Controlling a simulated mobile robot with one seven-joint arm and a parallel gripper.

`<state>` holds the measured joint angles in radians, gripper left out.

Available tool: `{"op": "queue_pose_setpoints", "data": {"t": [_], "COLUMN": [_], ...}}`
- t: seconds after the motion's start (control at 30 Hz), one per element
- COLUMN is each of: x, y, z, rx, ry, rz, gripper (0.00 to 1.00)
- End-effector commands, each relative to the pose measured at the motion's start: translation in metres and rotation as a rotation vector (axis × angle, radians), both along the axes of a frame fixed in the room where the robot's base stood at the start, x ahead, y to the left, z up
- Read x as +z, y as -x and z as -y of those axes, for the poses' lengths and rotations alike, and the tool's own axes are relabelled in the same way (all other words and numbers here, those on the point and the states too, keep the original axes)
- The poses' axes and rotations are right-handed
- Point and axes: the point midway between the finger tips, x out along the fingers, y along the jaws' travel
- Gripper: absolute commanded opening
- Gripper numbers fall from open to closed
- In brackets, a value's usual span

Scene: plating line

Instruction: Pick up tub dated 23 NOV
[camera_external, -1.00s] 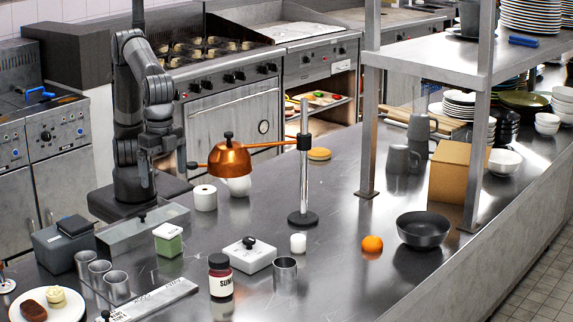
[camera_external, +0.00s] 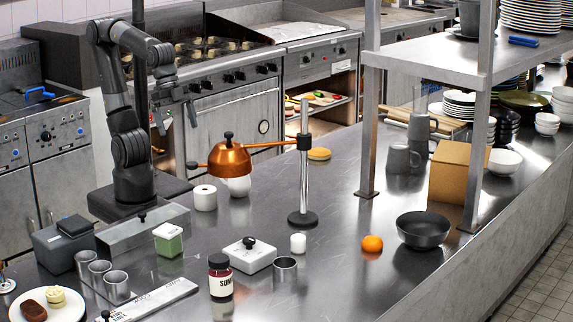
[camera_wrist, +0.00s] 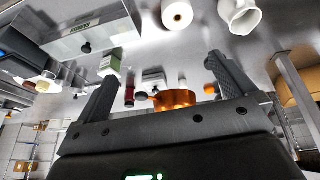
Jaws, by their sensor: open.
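A small green tub with a white lid (camera_external: 168,240) stands on the steel counter, in front of the long steel box. It also shows in the wrist view (camera_wrist: 110,65). No date is readable on it in either view, so I cannot confirm that it is the 23 NOV tub. My gripper (camera_external: 177,122) is open and empty, high above the back left of the counter and well apart from the tub. In the wrist view, its two fingers are spread wide (camera_wrist: 162,78) with nothing held between them.
A long steel box (camera_external: 145,227) stands just behind the tub, with a grey box (camera_external: 62,247) to the left. A white lidded box (camera_external: 247,255), a dark-lidded jar (camera_external: 221,276) and a copper lamp (camera_external: 229,160) are to the right. Steel cups (camera_external: 117,287) stand in front.

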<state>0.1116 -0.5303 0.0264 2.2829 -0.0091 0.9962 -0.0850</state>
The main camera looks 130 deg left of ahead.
Motion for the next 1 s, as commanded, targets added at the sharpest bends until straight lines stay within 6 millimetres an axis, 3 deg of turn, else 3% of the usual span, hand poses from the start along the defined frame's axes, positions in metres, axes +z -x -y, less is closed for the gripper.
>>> {"op": "queue_pose_setpoints", "data": {"t": [0.1,0.3,0.47,0.73,1.0], "x": [-0.015,-0.034,-0.039,-0.039,-0.035], "y": [0.029,0.055,0.060,0.060,0.059], "z": [-0.013,-0.024,-0.026,-0.026,-0.026], "rx": [0.008,0.012,0.011,0.011,0.011], "ry": [-0.020,-0.047,-0.055,-0.054,-0.054], "rz": [0.049,0.094,0.103,0.102,0.104], "gripper": [1.00,1.00,1.00,0.81,0.80]}}
